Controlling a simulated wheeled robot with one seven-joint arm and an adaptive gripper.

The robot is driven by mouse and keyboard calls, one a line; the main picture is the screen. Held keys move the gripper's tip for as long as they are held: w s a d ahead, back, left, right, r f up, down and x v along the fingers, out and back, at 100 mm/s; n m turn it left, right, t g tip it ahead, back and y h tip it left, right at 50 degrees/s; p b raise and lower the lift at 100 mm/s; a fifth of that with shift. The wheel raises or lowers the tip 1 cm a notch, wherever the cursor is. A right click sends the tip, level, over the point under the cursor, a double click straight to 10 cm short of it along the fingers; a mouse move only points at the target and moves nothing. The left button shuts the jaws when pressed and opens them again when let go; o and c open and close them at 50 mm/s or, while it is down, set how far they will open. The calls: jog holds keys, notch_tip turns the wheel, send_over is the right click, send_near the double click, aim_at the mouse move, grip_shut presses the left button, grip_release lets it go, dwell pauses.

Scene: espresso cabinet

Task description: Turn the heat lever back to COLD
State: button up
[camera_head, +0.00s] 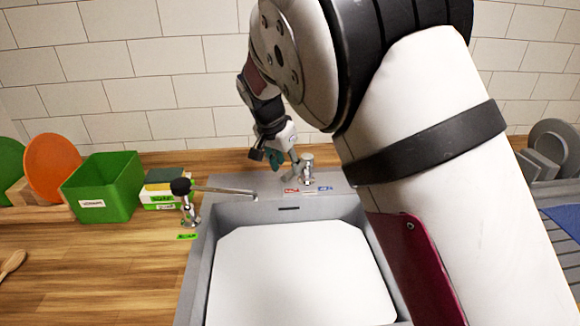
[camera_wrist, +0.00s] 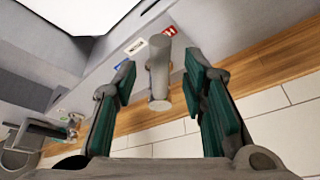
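The heat lever (camera_head: 307,170) is a small grey metal fitting on the back rim of the sink. A red label (camera_head: 291,190) is at its left and a blue label (camera_head: 325,188) at its right. My gripper (camera_head: 281,160) is low behind the sink, just left of the lever. In the wrist view my gripper (camera_wrist: 157,78) is open, and the grey lever (camera_wrist: 159,75) stands between its two green-padded fingers. Gaps show on both sides of it. The red label (camera_wrist: 170,31) and blue label (camera_wrist: 136,46) are beyond it. The lever's exact tilt is hard to tell.
A grey sink (camera_head: 203,262) with a pale inside fills the front middle. A black-knobbed metal rod fitting (camera_head: 222,190) is at its left back. A green bin (camera_head: 104,190) and boxes (camera_head: 165,185) stand left. Plates (camera_head: 555,140) are at right. The tiled wall is close behind.

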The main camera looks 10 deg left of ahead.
jog(key=shift+x, duration=1.4)
grip_shut()
jog(key=shift+d, duration=0.1)
jog(key=shift+s+d+n+y+p, duration=0.2)
jog(key=shift+d+n+y, duration=0.1)
jog(key=shift+d+n, duration=0.35)
jog(key=shift+s+d+n+y+p, duration=0.1)
jog(key=shift+s+d+n+y, duration=0.25)
jog(key=shift+n, duration=0.5)
jog(key=shift+w, duration=0.1)
